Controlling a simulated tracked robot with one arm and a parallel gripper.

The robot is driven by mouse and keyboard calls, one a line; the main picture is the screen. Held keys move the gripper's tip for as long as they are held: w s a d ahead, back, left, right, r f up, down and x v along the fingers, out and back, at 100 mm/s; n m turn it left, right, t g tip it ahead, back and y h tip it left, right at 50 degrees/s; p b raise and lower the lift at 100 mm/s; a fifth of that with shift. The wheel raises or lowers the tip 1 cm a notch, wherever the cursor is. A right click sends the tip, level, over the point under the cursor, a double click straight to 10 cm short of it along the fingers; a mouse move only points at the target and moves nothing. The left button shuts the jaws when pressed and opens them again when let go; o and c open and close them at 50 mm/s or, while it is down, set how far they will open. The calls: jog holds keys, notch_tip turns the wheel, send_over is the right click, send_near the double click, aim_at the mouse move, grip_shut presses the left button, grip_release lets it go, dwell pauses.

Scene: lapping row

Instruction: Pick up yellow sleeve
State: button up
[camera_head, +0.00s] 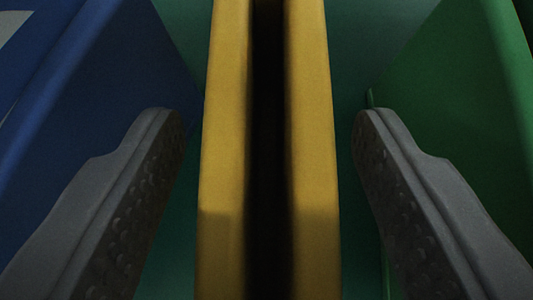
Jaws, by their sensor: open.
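The yellow sleeve (225,150) stands upright in the middle of the head camera view, running from the top edge to the bottom edge. A dark slot runs down its centre between two yellow walls. My gripper (270,120) is open, with one grey finger on each side of the sleeve. A gap shows between each fingertip and the sleeve, so neither finger appears to touch it. The far end and the base of the sleeve are out of view.
A blue sleeve-like object (110,90) stands close on the left, beside my left finger. A similar green object (455,90) stands close on the right, beside my right finger. A teal surface (183,30) shows in the narrow gaps between them.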

jog(key=c, duration=1.1)
jog(key=shift+r, duration=0.15)
